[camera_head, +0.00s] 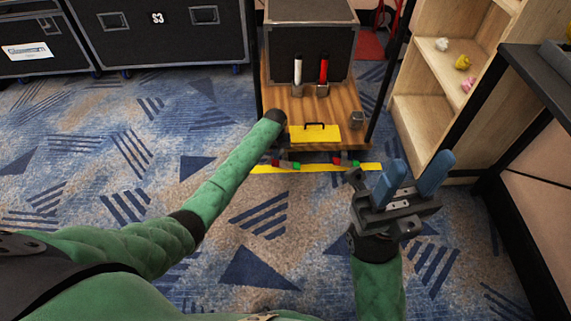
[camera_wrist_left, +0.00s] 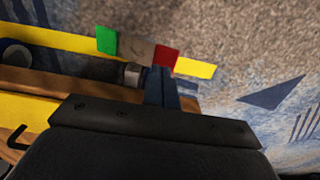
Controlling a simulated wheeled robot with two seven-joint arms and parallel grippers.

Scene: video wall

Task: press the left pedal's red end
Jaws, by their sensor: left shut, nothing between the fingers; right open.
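The left pedal lies on the floor by the yellow strip, with a red end (camera_head: 276,163) on the left and a green end (camera_head: 294,166) on the right. In the left wrist view its red end (camera_wrist_left: 166,56) is on the right and its green end (camera_wrist_left: 106,40) on the left. My left gripper (camera_wrist_left: 160,74) is shut and empty, its blue fingertips overlapping the red end's lower edge; I cannot tell whether they touch. In the head view my left wrist mostly hides that gripper. My right gripper (camera_head: 414,172) is open and empty, right of the pedals.
A second pedal (camera_head: 345,161) lies to the right. Behind stands a wooden board with a yellow handled plate (camera_head: 315,134), a white lever (camera_head: 298,70) and a red lever (camera_head: 323,70). A wooden shelf (camera_head: 425,110) and dark table (camera_head: 540,80) are right. Open carpet lies left.

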